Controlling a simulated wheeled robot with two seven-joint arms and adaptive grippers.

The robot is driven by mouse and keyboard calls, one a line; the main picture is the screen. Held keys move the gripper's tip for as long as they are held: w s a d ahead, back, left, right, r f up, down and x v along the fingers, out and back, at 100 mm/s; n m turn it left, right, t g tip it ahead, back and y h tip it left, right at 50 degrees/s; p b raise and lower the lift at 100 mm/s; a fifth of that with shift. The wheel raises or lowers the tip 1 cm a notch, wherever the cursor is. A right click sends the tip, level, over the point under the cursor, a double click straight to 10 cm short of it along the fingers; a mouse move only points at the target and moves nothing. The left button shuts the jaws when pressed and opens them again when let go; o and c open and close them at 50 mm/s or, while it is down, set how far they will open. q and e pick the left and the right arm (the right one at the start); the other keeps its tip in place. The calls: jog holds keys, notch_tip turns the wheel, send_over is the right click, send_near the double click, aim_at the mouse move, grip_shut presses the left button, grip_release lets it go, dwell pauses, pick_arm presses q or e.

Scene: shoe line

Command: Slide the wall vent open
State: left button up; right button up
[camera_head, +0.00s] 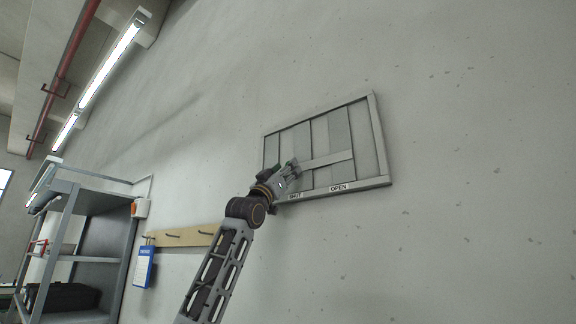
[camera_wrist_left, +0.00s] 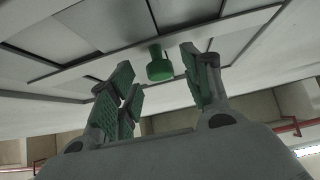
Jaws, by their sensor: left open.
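The wall vent (camera_head: 381,140) is a grey framed panel with vertical slats and a horizontal bar (camera_head: 330,159) across it. Its lower rail carries the labels SHUT (camera_head: 295,196) and OPEN (camera_head: 339,188). My left gripper (camera_head: 287,172) is in front of the vent's lower left part, near the bar's left end, above SHUT. In the wrist view a round green knob (camera_wrist_left: 159,65) on the bar sits between the spread green-padded fingers of my left gripper (camera_wrist_left: 158,75), with a visible gap on each side. In the head view the gripper largely hides the knob. My right gripper is not seen.
A wooden rail (camera_head: 185,237) with hooks and a blue-and-white card (camera_head: 144,267) hang on the wall to the left. A metal shelf unit (camera_head: 125,255) stands further left. The wall right of the vent is clear.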

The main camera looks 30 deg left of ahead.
pick_arm(q)
jog(key=shift+p+x, duration=0.35)
jog(key=shift+x, duration=0.55)
grip_shut()
